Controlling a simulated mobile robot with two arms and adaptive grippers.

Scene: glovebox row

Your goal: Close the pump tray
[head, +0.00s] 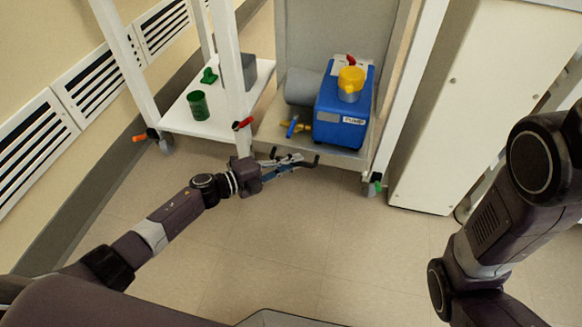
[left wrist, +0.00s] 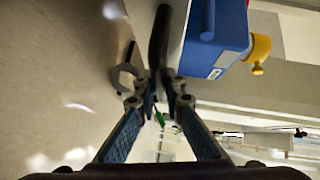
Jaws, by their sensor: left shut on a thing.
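The pump tray (head: 345,160) is a pale low shelf between the white legs of a cart. It carries a blue pump (head: 338,112) with a yellow cap. A dark bar handle (head: 316,161) runs along the tray's front edge. My left gripper (head: 298,162) is at this front edge, shut on the handle. In the left wrist view the dark handle (left wrist: 158,42) runs between the fingertips of my left gripper (left wrist: 160,92), and the blue pump (left wrist: 212,38) is close on the right. I cannot tell how far out the tray is. My right gripper is out of view.
A lower shelf (head: 208,120) on the left holds a green cup (head: 198,105) and a grey box. A white cabinet (head: 470,100) stands right of the cart. A caster (head: 371,188) sits under the cart's right leg. The floor (head: 300,230) in front is clear.

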